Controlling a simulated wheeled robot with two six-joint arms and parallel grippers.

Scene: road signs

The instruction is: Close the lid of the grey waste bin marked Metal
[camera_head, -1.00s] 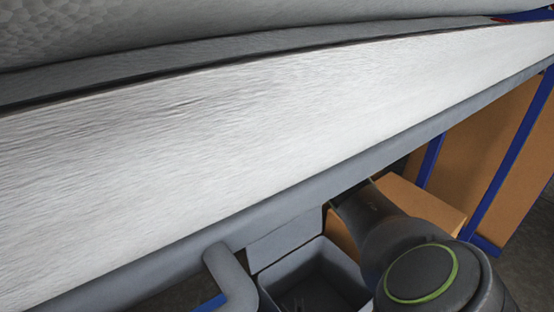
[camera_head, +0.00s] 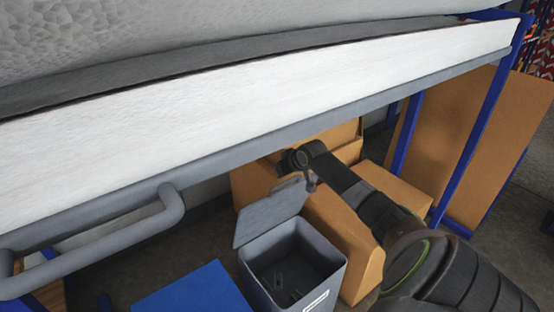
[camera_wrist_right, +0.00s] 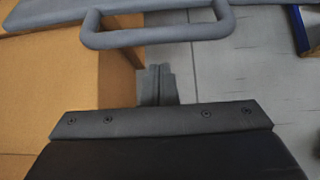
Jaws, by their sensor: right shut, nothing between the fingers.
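The grey waste bin (camera_head: 335,268) stands low in the middle of the head view, with a few small dark items inside. Its white label (camera_head: 315,301) is too small to read. Its grey lid (camera_head: 268,216) is open, tilted up at the back left edge. My right arm reaches in from the lower right, and my right gripper (camera_head: 311,184) is close behind the lid's upper right corner; I cannot tell whether it touches. In the right wrist view the right gripper's fingers (camera_wrist_right: 157,85) are together and empty. My left gripper is not in view.
A large white surface with a grey rim (camera_head: 300,128) and handle (camera_head: 172,212) overhangs the bin. A grey handle (camera_wrist_right: 155,42) also shows in the wrist view. Cardboard boxes (camera_head: 340,235) stand behind and right of the bin. A blue flat top (camera_head: 195,290) lies left of it.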

